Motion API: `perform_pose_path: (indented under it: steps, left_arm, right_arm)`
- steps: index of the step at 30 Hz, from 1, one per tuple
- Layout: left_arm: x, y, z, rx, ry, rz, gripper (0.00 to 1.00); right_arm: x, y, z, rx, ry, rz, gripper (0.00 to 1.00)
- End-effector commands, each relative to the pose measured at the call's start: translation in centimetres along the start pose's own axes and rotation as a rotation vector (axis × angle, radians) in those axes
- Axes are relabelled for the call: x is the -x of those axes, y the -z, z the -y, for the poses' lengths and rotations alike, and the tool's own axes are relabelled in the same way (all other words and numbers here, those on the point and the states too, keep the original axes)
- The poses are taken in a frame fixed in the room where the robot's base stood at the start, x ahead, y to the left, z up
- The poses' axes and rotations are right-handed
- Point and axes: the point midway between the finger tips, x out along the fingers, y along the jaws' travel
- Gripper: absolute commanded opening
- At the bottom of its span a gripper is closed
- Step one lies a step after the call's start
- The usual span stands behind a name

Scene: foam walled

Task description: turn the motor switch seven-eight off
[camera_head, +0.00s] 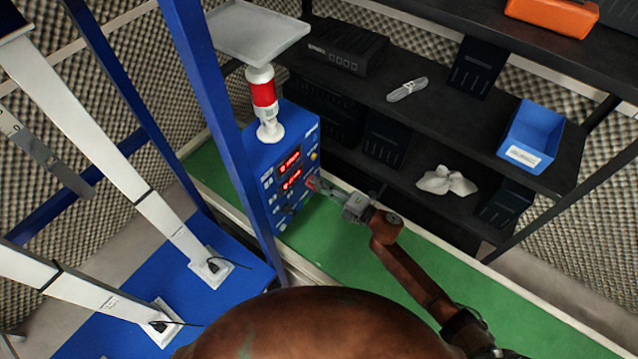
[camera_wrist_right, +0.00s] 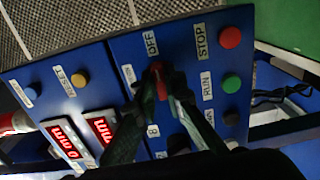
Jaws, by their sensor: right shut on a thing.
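The blue control box (camera_head: 262,160) stands on the green bench. My right gripper (camera_head: 318,186) reaches its front panel from the right. In the right wrist view the right gripper (camera_wrist_right: 161,80) has its fingers closed around a reddish switch knob (camera_wrist_right: 157,67). An "OFF" label (camera_wrist_right: 151,43) sits just above the knob, and a label with an "8" (camera_wrist_right: 152,130) shows below it, between the fingers. The fingers hide most of the knob, so its exact setting is unclear. My left gripper is not in view.
Beside the switch are a red STOP button (camera_wrist_right: 230,38) and a green RUN button (camera_wrist_right: 232,83). A yellow RESET button (camera_wrist_right: 80,80) and red displays (camera_wrist_right: 66,141) are to the left. A red-and-white lamp (camera_head: 263,93) tops the box. Dark shelves (camera_head: 400,100) stand behind the bench.

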Motion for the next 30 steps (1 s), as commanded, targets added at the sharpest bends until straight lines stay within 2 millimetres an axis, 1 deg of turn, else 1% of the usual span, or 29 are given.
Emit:
perform_pose_path:
  steps: [6,18,19,24,27,30]
  left_arm:
    - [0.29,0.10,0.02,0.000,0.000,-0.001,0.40]
    - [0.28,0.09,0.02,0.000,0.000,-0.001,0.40]
    - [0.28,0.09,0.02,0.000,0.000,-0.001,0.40]
    - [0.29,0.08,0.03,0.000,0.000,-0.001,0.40]
    - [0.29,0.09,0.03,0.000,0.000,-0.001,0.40]
    - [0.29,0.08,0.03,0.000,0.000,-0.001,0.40]
  right_arm:
    - [0.04,-0.08,0.06,-0.038,0.001,0.002,0.00]
    - [0.05,-0.08,0.11,-0.045,0.001,0.002,0.00]
    - [0.05,-0.08,0.12,-0.045,0.001,0.002,0.11]
    - [0.04,-0.06,0.09,-0.043,0.001,0.001,0.22]
    - [0.03,-0.04,0.07,-0.043,0.001,0.001,0.28]
    - [0.02,-0.03,0.05,-0.042,0.000,0.001,0.28]
